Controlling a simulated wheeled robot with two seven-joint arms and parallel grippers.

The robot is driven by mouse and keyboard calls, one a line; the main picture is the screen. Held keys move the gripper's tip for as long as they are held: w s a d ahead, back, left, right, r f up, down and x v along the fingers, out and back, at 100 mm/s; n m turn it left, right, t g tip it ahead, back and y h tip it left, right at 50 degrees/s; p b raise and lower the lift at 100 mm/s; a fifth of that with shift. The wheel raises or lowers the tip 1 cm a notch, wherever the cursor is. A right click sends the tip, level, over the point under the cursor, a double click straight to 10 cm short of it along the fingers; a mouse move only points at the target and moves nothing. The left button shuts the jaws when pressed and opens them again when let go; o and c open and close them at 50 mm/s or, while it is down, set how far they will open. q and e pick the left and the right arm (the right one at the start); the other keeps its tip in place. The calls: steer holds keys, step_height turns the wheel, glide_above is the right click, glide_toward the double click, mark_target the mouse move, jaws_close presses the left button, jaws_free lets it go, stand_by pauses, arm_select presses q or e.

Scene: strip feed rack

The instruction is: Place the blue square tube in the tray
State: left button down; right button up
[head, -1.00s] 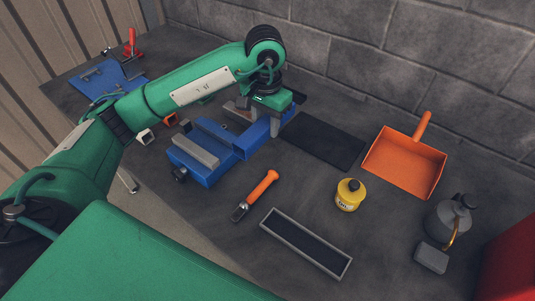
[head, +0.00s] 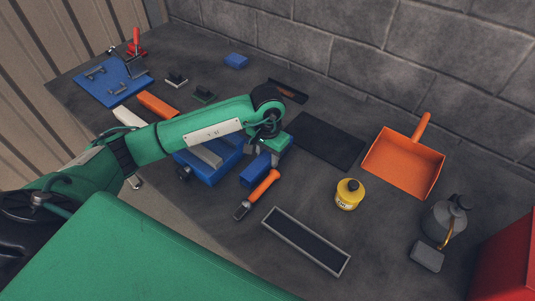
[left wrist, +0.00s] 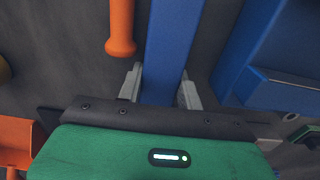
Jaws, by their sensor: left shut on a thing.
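The blue square tube (head: 254,173) is a long bar, partly hidden under my left gripper (head: 264,150) in the head view. In the left wrist view, the tube (left wrist: 172,45) runs away between the two fingers of the left gripper (left wrist: 160,88), which is shut on it. I cannot tell how high the tube is above the bench. The narrow tray (head: 265,222), with a grey rim and dark floor, lies nearer to me and right of the tube. Its inside looks empty. My right gripper is not in view.
An orange-handled tool (head: 264,186) lies between tube and tray; its handle (left wrist: 120,30) is beside the tube in the wrist view. A blue vise (head: 207,166) stands left of the tube.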

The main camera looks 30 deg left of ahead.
arm_select(q)
steer(key=shift+f, duration=0.1)
steer(key=c, duration=0.9)
jaws_free()
